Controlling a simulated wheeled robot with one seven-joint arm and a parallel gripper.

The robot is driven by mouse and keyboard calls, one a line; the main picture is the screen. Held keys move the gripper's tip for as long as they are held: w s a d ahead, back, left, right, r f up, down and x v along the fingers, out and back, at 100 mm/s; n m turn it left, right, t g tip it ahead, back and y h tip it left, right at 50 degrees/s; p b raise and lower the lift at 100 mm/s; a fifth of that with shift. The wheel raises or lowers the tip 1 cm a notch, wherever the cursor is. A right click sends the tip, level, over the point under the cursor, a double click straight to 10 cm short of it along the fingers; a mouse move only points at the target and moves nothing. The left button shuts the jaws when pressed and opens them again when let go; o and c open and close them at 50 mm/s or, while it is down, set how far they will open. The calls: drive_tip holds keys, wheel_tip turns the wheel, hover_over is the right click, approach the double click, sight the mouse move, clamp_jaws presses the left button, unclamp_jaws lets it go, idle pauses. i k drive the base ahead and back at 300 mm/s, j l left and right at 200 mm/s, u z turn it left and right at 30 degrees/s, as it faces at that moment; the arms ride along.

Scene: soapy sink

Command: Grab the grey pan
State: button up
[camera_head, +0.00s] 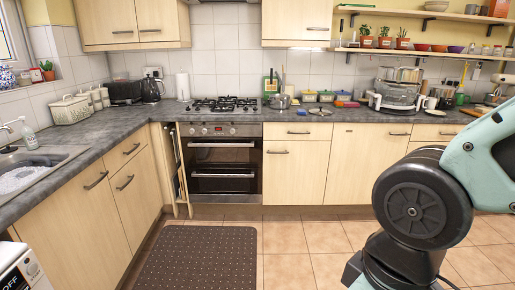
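The sink (62,160) at the left edge holds white suds, and no pan shows in the part in view. My arm fills the right side of the picture, far in front of the counter. My gripper is out of the picture.
The hob (225,104) sits above an oven (222,170). Small tubs, a dish rack (397,95) and plates crowd the right counter. A dark mat (200,258) lies on the tiled floor. A white appliance (22,272) stands at lower left.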

sight(277, 101)
drive_tip(key=i, duration=2)
drive_tip(key=i+j, duration=0.1)
drive_tip(key=i, duration=1.95)
drive_tip(key=l+z, duration=0.05)
drive_tip(key=l, duration=0.05)
